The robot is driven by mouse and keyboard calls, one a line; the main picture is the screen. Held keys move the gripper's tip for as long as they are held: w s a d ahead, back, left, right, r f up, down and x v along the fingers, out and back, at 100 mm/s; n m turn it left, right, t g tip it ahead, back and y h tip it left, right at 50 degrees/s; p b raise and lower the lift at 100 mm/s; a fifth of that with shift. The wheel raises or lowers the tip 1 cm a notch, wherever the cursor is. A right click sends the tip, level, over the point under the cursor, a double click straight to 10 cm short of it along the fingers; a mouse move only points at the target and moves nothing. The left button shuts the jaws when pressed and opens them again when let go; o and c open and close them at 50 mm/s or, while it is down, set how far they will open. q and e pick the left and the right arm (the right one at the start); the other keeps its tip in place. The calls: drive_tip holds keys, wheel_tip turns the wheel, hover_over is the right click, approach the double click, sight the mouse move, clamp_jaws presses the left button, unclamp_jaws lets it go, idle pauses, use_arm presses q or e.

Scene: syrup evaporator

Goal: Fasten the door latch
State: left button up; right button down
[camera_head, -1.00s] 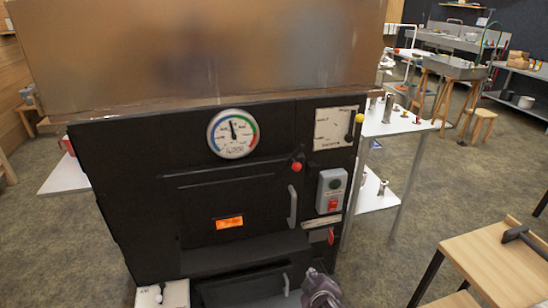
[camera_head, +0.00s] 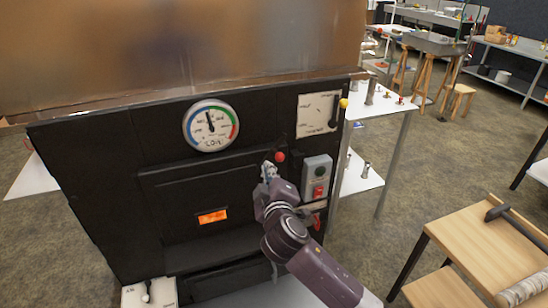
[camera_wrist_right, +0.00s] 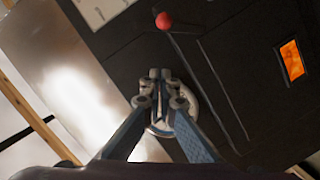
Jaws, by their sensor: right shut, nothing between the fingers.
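The black stove door (camera_head: 165,220) looks closed in the evaporator's front. A red knob (camera_head: 280,156), likely the latch knob, sits near the door's upper right corner, and it also shows in the wrist view (camera_wrist_right: 163,21). The latch's bar is too small and dark to read. My right gripper (camera_head: 268,172) is shut and empty, its tips just below and left of the knob in the head view. They appear apart from the knob in the wrist view. My right gripper and wrist hide the grey door handle. My left gripper is out of view.
A grey switch box (camera_head: 316,178) with a red switch is close to the right of my gripper. A white plate with a lever (camera_head: 318,115) is above. A wooden bench (camera_head: 490,245) stands right.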

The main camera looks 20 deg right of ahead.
sight(280, 156)
drive_tip(key=w+d+f+p, duration=0.1)
drive_tip(key=w+d+f, duration=0.1)
drive_tip(key=w, duration=0.3)
drive_tip(key=w+d+f+p, duration=0.1)
drive_tip(key=w+d+f, duration=0.1)
drive_tip(key=w, duration=0.2)
drive_tip(key=shift+w+d, duration=0.4)
drive_tip(key=shift+d+f+m+y, duration=0.1)
drive_tip(key=shift+d+m+y, duration=0.2)
drive_tip(key=shift+d+m, duration=0.3)
drive_tip(key=shift+d+f+m+g, duration=0.25)
drive_tip(key=shift+d+m+g, duration=0.05)
drive_tip(key=shift+d+m, duration=0.3)
drive_tip(key=d+f+m+y+p, duration=0.1)
drive_tip(key=d+f+m+y, duration=0.1)
drive_tip(key=d+f+m, duration=0.2)
drive_tip(key=shift+d+f+m, duration=0.15)
drive_tip(key=shift+f+m, duration=0.35)
drive_tip(key=shift+m, duration=0.3)
drive_tip(key=shift+w, duration=0.1)
